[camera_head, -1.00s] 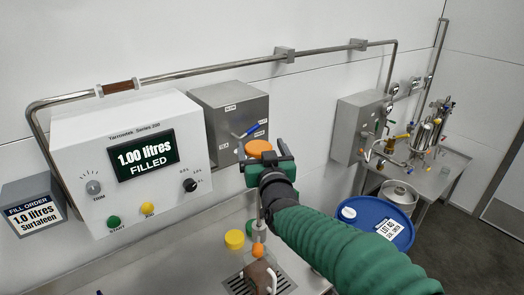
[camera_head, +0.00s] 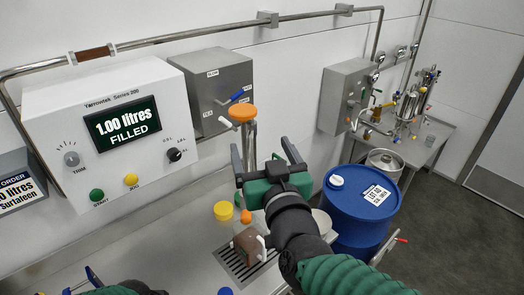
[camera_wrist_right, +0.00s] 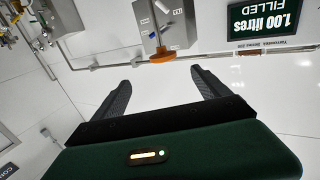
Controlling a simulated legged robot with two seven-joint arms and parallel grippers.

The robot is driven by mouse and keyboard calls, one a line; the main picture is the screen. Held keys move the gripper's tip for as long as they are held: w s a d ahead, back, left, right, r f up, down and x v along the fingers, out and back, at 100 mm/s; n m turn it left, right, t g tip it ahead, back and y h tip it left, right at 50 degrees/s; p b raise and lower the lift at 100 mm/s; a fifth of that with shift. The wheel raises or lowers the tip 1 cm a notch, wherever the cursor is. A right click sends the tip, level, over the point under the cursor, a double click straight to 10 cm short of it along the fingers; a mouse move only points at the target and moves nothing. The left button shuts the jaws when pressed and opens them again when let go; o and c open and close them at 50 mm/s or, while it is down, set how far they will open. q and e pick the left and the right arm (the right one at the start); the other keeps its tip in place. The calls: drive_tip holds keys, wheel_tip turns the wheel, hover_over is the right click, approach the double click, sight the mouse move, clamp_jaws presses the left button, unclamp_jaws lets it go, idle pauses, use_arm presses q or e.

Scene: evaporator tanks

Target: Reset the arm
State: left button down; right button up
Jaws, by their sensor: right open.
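My right gripper (camera_head: 262,145) is open and empty, with its two dark fingers spread apart. In the head view it is just below the orange cap (camera_head: 242,114) on top of the upright metal pipe, apart from the cap. The right wrist view also shows the spread fingers (camera_wrist_right: 161,86) with nothing between them and the orange cap (camera_wrist_right: 163,57) beyond. My left gripper (camera_head: 88,279) shows only in part at the bottom left edge of the head view, so its jaws are unclear.
The white filling machine (camera_head: 108,128) reads 1.00 litres FILLED. A yellow cap (camera_head: 223,211) and a brown block (camera_head: 248,246) are on the bench below. A blue drum (camera_head: 357,209) stands right of my right arm. Open floor (camera_head: 450,235) lies at the right.

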drive_tip(key=s+d+f+g+h, duration=0.15)
drive_tip(key=d+f+g, duration=0.25)
drive_tip(key=f, duration=0.8)
drive_tip(key=s+d+f+g, duration=0.3)
drive_tip(key=d+f+g, duration=0.1)
drive_tip(key=f, duration=0.8)
drive_tip(key=s+d+f+m+g+h, duration=0.1)
drive_tip(key=s+d+f+m+g, duration=0.1)
drive_tip(key=s+d+f+g, duration=0.5)
drive_tip(key=s+d+f, duration=0.1)
drive_tip(key=s+f, duration=0.4)
drive_tip(key=s, duration=0.1)
drive_tip(key=shift+d+h, duration=0.25)
drive_tip(key=shift+h, duration=0.1)
